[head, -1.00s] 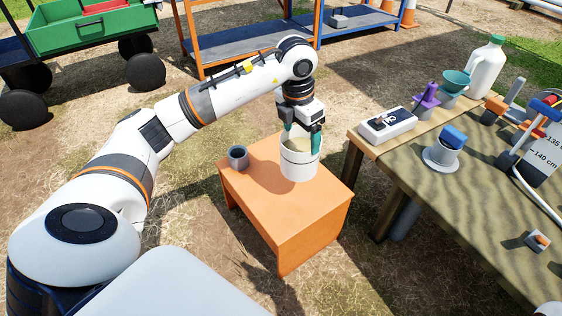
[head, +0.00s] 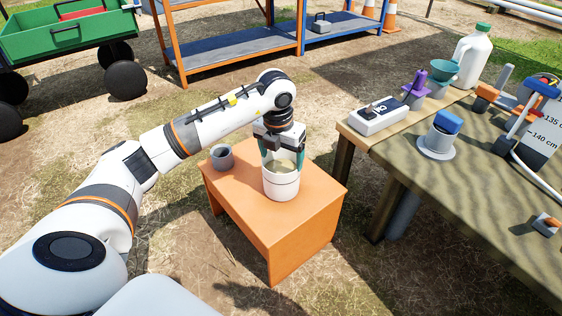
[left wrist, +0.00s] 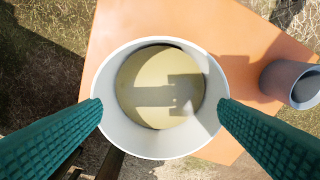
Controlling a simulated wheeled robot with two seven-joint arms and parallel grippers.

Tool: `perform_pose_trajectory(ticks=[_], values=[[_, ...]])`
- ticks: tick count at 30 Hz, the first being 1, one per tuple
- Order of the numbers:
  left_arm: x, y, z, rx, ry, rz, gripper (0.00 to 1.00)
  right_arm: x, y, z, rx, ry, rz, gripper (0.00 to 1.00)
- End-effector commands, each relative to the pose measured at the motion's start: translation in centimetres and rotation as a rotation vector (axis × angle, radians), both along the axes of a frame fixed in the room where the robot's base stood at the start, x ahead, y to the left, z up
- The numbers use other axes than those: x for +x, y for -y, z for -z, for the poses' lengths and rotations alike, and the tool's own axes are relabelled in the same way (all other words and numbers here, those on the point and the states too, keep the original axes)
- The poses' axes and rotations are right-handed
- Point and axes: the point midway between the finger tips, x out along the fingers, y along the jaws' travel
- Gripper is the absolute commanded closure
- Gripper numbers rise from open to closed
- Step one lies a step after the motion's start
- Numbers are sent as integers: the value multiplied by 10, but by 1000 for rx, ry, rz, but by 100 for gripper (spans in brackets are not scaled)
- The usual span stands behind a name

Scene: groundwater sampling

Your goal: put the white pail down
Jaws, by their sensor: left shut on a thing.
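The white pail (head: 281,184) is at the orange low table (head: 305,214), upright, over its top near the back right edge. I cannot tell for sure whether its base touches the tabletop. My left gripper (head: 283,156) comes from above and is shut on the pail, with a green finger on each side of its rim. In the left wrist view the pail (left wrist: 112,134) shows from above with murky yellowish liquid inside and a shadow across it. The fingers (left wrist: 160,112) press on the left and right of the rim. My right gripper is not in view.
A grey cup (head: 222,158) stands on the orange table, left of the pail. A wooden workbench (head: 400,160) at the right holds a white meter box (head: 378,117), a blue-capped item (head: 440,136) and a white jug (head: 478,58).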

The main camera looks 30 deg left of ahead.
Motion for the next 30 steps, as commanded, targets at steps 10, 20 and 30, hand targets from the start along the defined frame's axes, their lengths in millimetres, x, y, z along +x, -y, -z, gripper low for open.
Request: perform_pose_trajectory(ticks=[10, 20, 30], values=[[1, 0, 2, -1, 4, 0, 76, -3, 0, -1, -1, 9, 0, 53], [0, 0, 6, 0, 1, 0, 0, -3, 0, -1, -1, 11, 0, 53], [-2, 0, -30, -1, 3, 0, 0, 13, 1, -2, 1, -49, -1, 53]])
